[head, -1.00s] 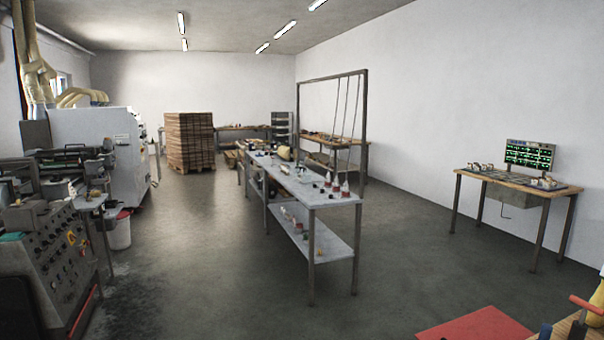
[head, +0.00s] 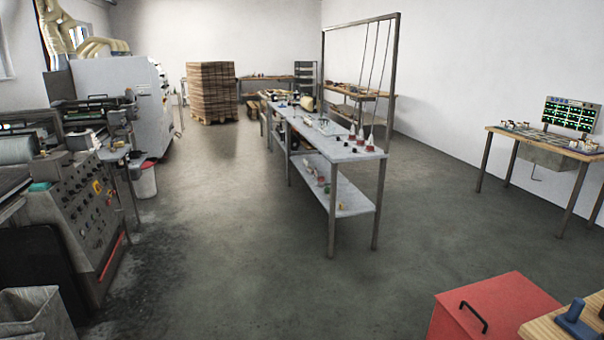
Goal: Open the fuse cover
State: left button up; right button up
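No fuse cover can be made out for certain in the head view. A machine with a control panel (head: 85,215) of knobs and buttons stands at the left. A display panel (head: 571,115) with green lit segments stands on a wooden table at the right; whether a fuse cover is on either is too small to tell. Neither of my grippers is in view.
A long grey metal table (head: 330,150) with bottles and small parts stands in the middle. A red box (head: 490,308) with a black handle is at the bottom right, beside a wooden bench (head: 560,325). Open floor (head: 230,230) lies between the machine and the table.

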aim_at(332, 127)
jog(key=i, duration=5)
